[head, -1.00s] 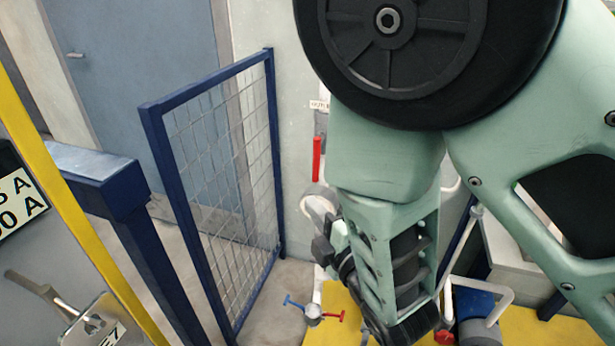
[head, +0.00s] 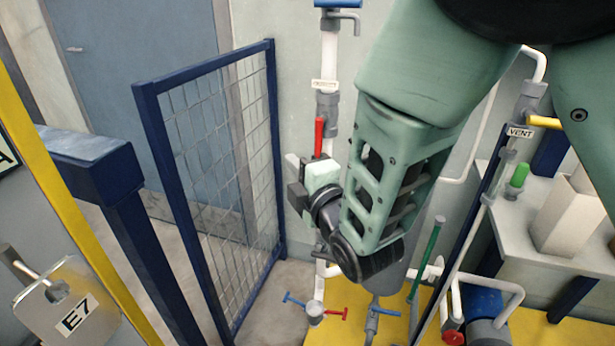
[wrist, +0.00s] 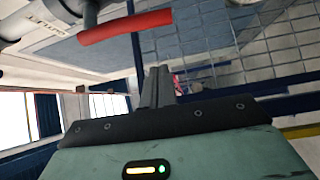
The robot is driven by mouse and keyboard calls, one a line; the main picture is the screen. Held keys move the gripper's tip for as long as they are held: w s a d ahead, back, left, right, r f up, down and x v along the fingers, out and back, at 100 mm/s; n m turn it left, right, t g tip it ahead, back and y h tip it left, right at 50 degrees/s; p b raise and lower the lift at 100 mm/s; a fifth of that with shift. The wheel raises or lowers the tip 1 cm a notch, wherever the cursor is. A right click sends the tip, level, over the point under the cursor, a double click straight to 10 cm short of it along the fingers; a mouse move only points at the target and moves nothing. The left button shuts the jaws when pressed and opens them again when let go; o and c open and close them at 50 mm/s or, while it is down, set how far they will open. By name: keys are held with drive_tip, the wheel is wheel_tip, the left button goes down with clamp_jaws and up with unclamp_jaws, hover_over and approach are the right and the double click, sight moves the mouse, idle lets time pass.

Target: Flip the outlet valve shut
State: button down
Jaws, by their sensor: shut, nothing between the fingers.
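A red lever handle (head: 319,137) stands upright on the grey valve of a vertical white pipe (head: 329,60) in the head view, in line with the pipe. In the wrist view the red handle (wrist: 125,27) crosses the upper left, beside a pipe with upside-down lettering too blurred to read surely. My gripper (head: 292,198) is just below the handle in the head view, partly hiding the pipe. In the wrist view my gripper (wrist: 157,82) has its dark fingers together, empty. A gap shows between the fingertips and the handle.
A blue mesh gate (head: 215,170) stands to the left. A blue-and-red-handled valve (head: 315,312) sits low on the pipe. A green lever (head: 427,260) and a pipe labelled VENT (head: 520,133) are to the right, near a grey bench (head: 515,220).

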sight(318, 143)
drive_tip(key=shift+w+d+f, duration=0.1)
drive_tip(key=shift+w+d, duration=0.4)
drive_tip(key=shift+d, duration=0.3)
drive_tip(key=shift+w+d, duration=0.5)
drive_tip(key=shift+d, duration=0.3)
drive_tip(key=shift+p, duration=0.55)
drive_tip(key=shift+s+d+n, duration=0.1)
drive_tip(key=shift+d+n, duration=0.05)
drive_tip(key=shift+n, duration=0.15)
